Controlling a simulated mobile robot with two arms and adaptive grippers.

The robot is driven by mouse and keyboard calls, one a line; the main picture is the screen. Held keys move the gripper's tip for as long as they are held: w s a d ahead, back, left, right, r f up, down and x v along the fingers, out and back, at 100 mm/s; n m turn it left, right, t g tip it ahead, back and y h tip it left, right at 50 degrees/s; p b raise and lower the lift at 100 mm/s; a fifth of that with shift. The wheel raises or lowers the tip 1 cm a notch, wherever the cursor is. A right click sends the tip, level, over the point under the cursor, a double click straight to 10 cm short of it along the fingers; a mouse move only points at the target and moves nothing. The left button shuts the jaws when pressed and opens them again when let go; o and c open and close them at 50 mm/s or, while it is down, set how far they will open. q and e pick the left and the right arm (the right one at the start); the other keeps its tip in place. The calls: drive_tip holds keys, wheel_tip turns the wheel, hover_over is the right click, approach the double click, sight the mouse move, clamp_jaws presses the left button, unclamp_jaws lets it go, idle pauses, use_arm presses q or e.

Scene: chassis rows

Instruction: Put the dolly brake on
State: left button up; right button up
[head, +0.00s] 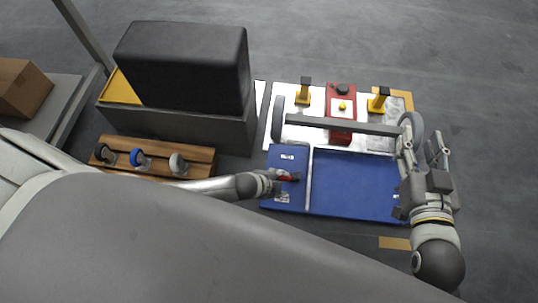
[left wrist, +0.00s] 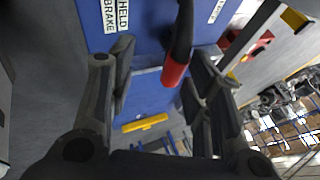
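The blue dolly deck (head: 357,184) lies flat at centre right in the head view. Its brake lever (head: 288,178), with a red grip, is on the left part of the deck; the lever (left wrist: 176,68) also shows in the left wrist view. A label reading "BRAKE HELD" (left wrist: 115,15) is on the blue panel near it. My left gripper (head: 277,181) is at the lever; in the left wrist view its fingers (left wrist: 163,52) are apart, with the lever between them, nearer the right finger. My right gripper (head: 424,145) is open beside the axle's right wheel.
A grey axle bar (head: 350,125) with a wheel (head: 278,118) at the left crosses a silver plate behind the deck. A red unit (head: 341,105) and yellow stands (head: 303,96) are there. A black block (head: 185,65) and a wooden caster board (head: 200,160) stand left.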

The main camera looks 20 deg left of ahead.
use_arm(q)
drive_tip(key=v, duration=1)
drive_tip(key=shift+d, duration=0.1)
idle(0.6)
